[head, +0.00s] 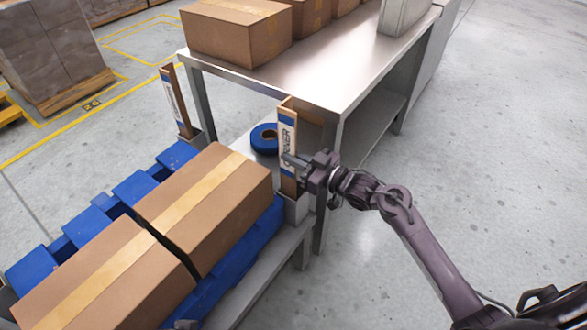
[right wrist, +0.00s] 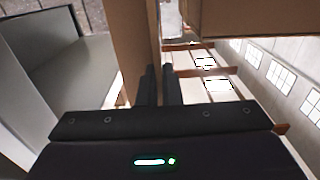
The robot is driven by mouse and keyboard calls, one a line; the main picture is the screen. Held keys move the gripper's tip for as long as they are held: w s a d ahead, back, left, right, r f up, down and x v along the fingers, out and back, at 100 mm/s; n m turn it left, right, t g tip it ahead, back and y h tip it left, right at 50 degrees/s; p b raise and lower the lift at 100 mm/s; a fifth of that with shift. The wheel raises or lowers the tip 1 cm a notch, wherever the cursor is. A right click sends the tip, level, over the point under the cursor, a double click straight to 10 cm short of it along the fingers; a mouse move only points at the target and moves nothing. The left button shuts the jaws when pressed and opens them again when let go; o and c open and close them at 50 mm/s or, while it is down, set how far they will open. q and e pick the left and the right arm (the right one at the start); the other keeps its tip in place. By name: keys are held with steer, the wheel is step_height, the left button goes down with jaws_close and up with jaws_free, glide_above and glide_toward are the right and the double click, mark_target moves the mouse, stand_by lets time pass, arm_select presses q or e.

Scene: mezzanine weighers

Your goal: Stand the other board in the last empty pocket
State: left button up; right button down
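A tall brown corner board (head: 287,135) with a white and blue printed face stands upright at the near right corner of the blue pallet (head: 243,255). My right gripper (head: 292,163) is shut on its edge, at about mid-height. In the right wrist view the two dark fingers (right wrist: 158,85) close on the board's thin edge. The board's lower end is at the grey pocket (head: 297,208); I cannot tell how deep it sits. The other corner board (head: 175,102) stands upright at the far corner, no gripper on it.
Two taped cartons (head: 205,205) lie on the pallet beside the held board. A blue tape roll (head: 264,139) lies behind it. A steel table (head: 290,75) with cartons (head: 237,32) stands close behind. The floor at right is clear.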

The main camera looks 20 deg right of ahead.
arm_select(q)
steer(key=shift+w+d+f+t+b, duration=0.1)
steer(key=shift+w+d+t+b, duration=0.25)
steer(key=shift+d, duration=0.2)
arm_select(e)
steer(key=shift+f, duration=1.65)
steer(key=shift+f, duration=0.2)
steer(key=c, duration=1.6)
jaws_free()
